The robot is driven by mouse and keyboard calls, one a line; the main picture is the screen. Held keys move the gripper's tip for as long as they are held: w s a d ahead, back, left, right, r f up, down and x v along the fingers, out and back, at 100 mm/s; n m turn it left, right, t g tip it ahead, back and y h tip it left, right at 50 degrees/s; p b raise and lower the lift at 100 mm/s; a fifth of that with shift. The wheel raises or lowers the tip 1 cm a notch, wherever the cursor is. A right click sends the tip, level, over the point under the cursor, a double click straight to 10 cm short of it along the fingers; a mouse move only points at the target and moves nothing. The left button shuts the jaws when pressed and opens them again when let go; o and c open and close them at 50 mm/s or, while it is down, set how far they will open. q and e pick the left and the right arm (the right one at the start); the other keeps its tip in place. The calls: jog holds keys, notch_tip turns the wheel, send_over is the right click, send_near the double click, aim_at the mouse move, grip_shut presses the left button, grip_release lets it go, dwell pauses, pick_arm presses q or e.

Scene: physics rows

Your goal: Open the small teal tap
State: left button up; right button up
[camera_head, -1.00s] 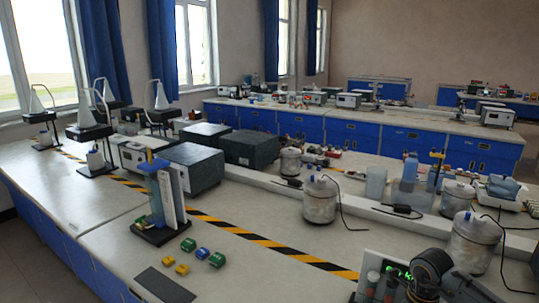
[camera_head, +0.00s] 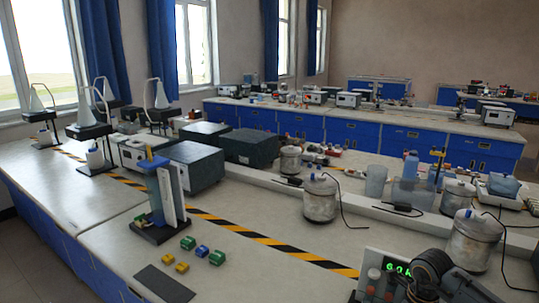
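I cannot make out a small teal tap in the head view. Part of my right arm shows at the bottom right, dark and grey, in front of a panel with green lit digits (camera_head: 396,267) and knobs. My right gripper's fingertips cannot be made out, so its opening is unclear. My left gripper is out of view.
Small green (camera_head: 217,258), yellow and blue pieces lie on the bench beside a dark flat plate (camera_head: 164,284). A blue-and-white stand (camera_head: 163,200) stands behind them. Metal pots (camera_head: 320,200) and a clear container (camera_head: 410,192) stand to the right. The bench's front left is clear.

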jog(key=shift+f+b, duration=0.4)
jog(key=shift+f, duration=0.2)
jog(key=shift+r, duration=0.35)
grip_shut()
jog(key=shift+f, duration=0.1)
